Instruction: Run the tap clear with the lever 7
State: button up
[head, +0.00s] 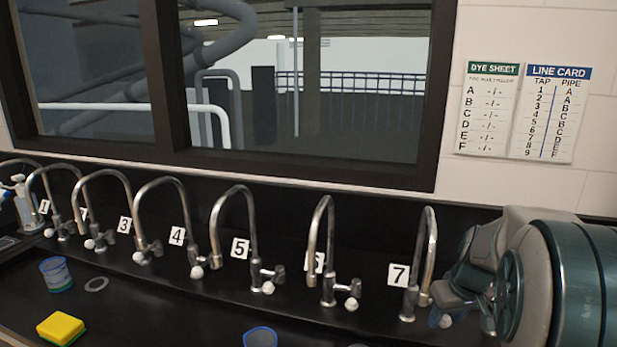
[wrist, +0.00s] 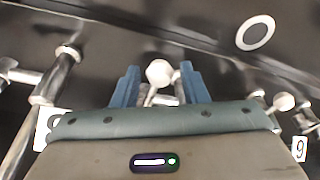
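Tap 7 (head: 409,303) is a steel gooseneck tap beside its white label 7 (head: 398,275) at the right of the head view. Its lever ends in a white ball knob (head: 445,321). My gripper (head: 450,310) is at this lever, fingers pointing down. In the wrist view the knob (wrist: 158,72) sits between the two blue fingers of my gripper (wrist: 158,84), with a small gap on each side. The fingers are open. The wrist view appears upside down; label 8 (wrist: 48,128) is partly hidden at left. I see no water from tap 7.
Taps 5 (head: 254,270) and 6 (head: 328,290) stand in the row to the left. A line card (head: 551,113) and dye sheet (head: 488,107) hang on the wall. A yellow sponge (head: 61,328) and clear cups (head: 56,274) lie on the dark counter. A pale ring (wrist: 255,32) lies ahead.

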jog(key=shift+w+f+b, duration=0.2)
jog(key=shift+f+b, duration=0.1)
jog(key=shift+f, duration=0.4)
jog(key=shift+w+d+b, duration=0.25)
jog(key=shift+d+b, duration=0.1)
jog(key=shift+d, duration=1.3)
jog(key=shift+w+d+b, duration=0.2)
jog(key=shift+d+b, duration=0.1)
jog(key=shift+d, duration=1.3)
jog(key=shift+s+a, duration=0.1)
jog(key=shift+a, duration=0.15)
dwell(0.6)
jog(key=shift+a+r, duration=0.1)
jog(key=p+v, duration=0.3)
jog(key=v, duration=0.4)
jog(key=shift+p, duration=0.4)
